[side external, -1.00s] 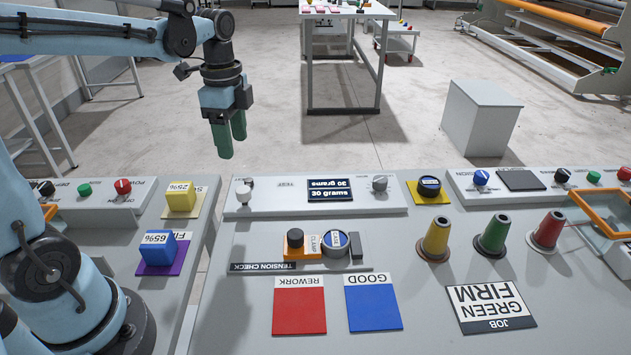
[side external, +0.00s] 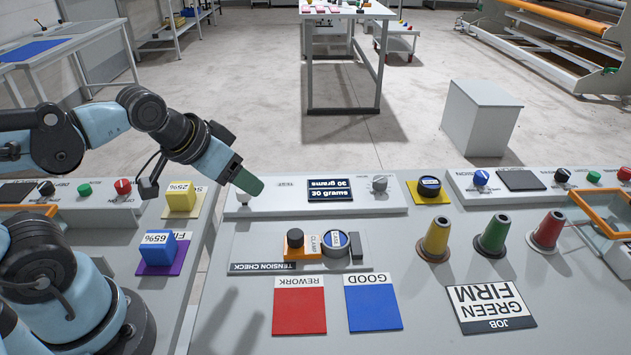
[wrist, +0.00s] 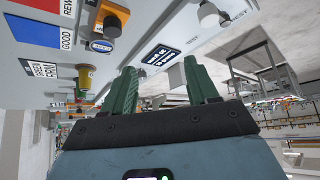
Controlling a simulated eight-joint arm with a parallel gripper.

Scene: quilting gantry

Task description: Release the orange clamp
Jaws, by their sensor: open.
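The orange clamp (side external: 295,245) has a dark round knob on top and sits on the tension check plate (side external: 345,267), next to a round dark bobbin case (side external: 335,244). The clamp also shows at the upper left of the wrist view (wrist: 112,20). My gripper (side external: 250,184) has green fingers, tilted down to the right, above the left end of the display panel. It is apart from the clamp, which is lower and to the right. In the wrist view the fingers (wrist: 163,90) are spread with nothing between them.
A display (side external: 330,190) reads 30 grams, with a grey knob (side external: 379,184) beside it. Red rework (side external: 299,310) and blue good (side external: 373,302) pads lie in front. Yellow, green and red cones stand right. Yellow (side external: 180,196) and blue (side external: 158,248) blocks stand left.

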